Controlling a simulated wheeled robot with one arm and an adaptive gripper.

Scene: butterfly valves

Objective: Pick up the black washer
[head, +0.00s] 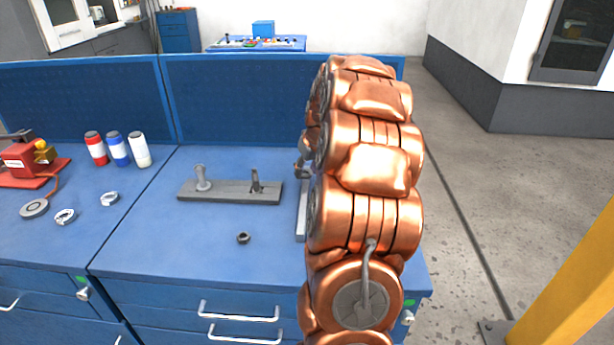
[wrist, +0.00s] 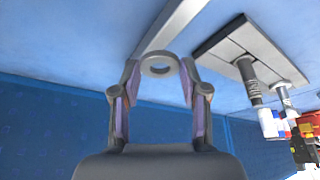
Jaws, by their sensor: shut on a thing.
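The black washer (wrist: 157,73), seen as a dark grey ring, sits between the fingertips of my gripper (wrist: 158,68) in the wrist view. The two fingers are closed on its opposite sides. Blue tabletop shows behind it; I cannot tell how high the washer is above the table. In the head view my copper arm hides the washer and most of the gripper.
A grey plate with two upright posts (head: 228,194) lies on the blue bench (head: 190,250). A small dark nut-like ring (head: 243,238) lies in front of it. A grey bar (head: 301,212) is beside my arm. Red, blue and white bottles (head: 118,149) stand left.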

